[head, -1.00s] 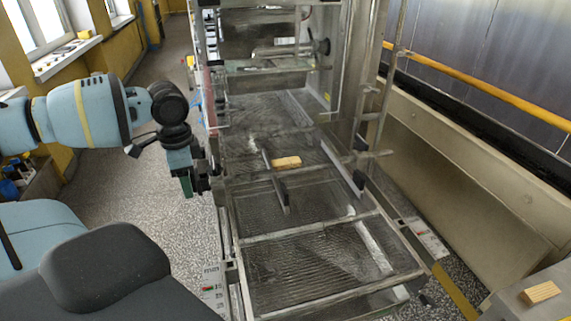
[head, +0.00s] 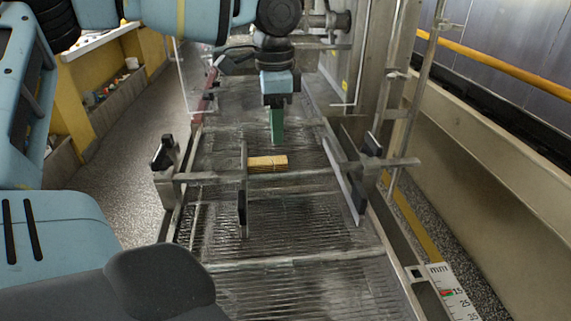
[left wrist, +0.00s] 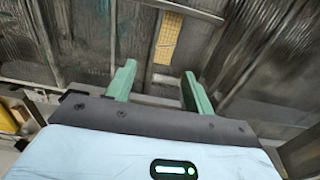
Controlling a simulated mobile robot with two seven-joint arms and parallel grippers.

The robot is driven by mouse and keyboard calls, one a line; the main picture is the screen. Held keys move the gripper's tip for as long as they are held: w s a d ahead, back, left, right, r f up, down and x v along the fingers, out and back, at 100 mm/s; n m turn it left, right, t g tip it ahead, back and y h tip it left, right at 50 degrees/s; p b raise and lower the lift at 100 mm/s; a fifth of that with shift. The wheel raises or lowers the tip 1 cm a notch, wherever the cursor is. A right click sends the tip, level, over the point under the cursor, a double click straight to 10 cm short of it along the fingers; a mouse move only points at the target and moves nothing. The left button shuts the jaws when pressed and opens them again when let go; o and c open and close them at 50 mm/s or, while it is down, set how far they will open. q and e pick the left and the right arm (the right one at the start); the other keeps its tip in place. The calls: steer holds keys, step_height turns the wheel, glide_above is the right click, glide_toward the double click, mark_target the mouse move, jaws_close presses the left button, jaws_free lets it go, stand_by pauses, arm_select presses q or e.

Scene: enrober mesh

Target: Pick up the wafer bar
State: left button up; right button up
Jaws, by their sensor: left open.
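The wafer bar (head: 267,163) is a tan block lying on the wire mesh (head: 290,235) of the enrober, just right of a thin upright metal divider. It also shows in the left wrist view (left wrist: 168,38), beyond the fingertips. My left gripper (head: 277,128) hangs above and behind the bar in the head view, fingers pointing down. In the left wrist view its two green fingers (left wrist: 160,80) are apart with nothing between them. The gap between fingers and bar cannot be measured. My right gripper is not in view.
The metal divider (head: 243,190) stands close beside the bar's left end. A crossbar (head: 310,172) runs across the mesh near the bar. Side rails and black knobs (head: 372,144) flank the mesh. A mm scale (head: 447,285) is at the lower right.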

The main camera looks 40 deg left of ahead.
mark_target(275, 160)
arm_select(q)
steer(key=shift+w+f, duration=0.25)
steer(key=shift+f, duration=0.05)
steer(key=shift+s, duration=0.15)
steer(key=shift+s+f, duration=0.15)
steer(key=shift+f, duration=0.05)
step_height(275, 160, down, 2)
steer(key=shift+f, duration=0.1)
steer(key=shift+a+f, duration=0.2)
steer(key=shift+f, duration=1.05)
steer(key=shift+a+f, duration=0.15)
steer(key=shift+f, duration=1.1)
steer(key=c, duration=0.9)
